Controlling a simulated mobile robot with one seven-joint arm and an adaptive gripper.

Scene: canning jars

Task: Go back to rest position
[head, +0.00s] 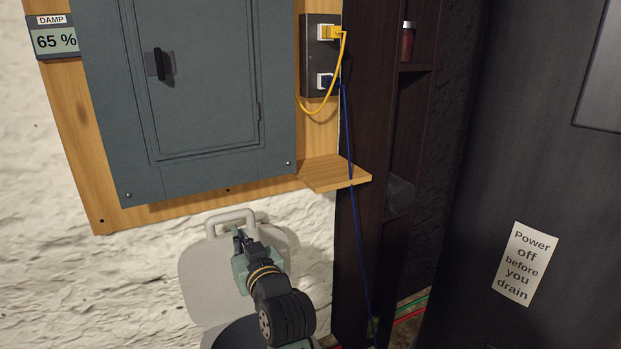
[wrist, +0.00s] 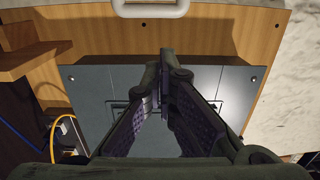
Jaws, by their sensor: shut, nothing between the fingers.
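My gripper (head: 240,237) is at the lower middle of the head view, in front of a pale grey lidded thing with a handle (head: 195,277). In the wrist view my gripper's fingers (wrist: 164,85) meet at their tips, shut with nothing between them. The pale handle (wrist: 150,10) shows at the top edge of that view, apart from the fingertips. My arm reaches up from the bottom of the head view and hides part of the pale thing.
A grey electrical panel (head: 205,120) is on a wooden board (head: 75,130) on the wall. Right of it are an outlet box (head: 310,60) with yellow and blue cords, a small wooden shelf (head: 335,175) and a dark rack. A dark cabinet with a sign (head: 525,264) fills the right.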

